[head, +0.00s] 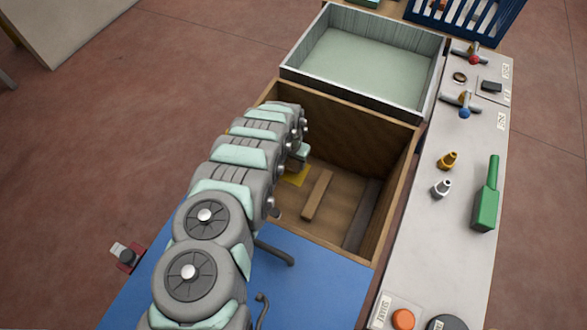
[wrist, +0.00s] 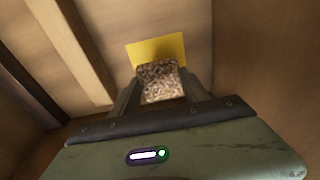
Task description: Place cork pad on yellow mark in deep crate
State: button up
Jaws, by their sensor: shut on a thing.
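The cork pad (wrist: 162,82) is a speckled brown block between the fingers of my gripper (wrist: 160,88) in the wrist view. My gripper is shut on it. The yellow mark (wrist: 157,50) lies on the crate floor just beyond the pad, which overlaps its lower part in that view; I cannot tell the height between them. My arm reaches into the crate there and hides the pad.
A wooden strip (head: 317,195) lies on the crate floor right of the mark, and a darker strip (head: 362,215) lies along the right wall. The crate walls stand close around my gripper. A pale green-lined tray (head: 365,68) is behind; a grey panel (head: 420,240) with fittings is at right.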

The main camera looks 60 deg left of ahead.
aim_at(293, 164)
notch_tip(293, 164, down, 4)
jog(key=shift+f+b, duration=0.15)
jog(key=shift+b, duration=1.1)
jog(key=shift+a, duration=0.1)
jog(key=shift+w, duration=0.1)
jog(key=o, duration=1.3)
jog(key=r+p, duration=0.2)
jog(key=r, duration=0.2)
jog(key=r+p, duration=0.1)
jog(key=r, duration=0.3)
jog(key=s+d+r+p, duration=0.1)
jog(key=r+p, duration=0.1)
jog(key=r, duration=0.2)
jog(key=shift+s+r+p, duration=0.1)
jog(key=shift+p, duration=0.25)
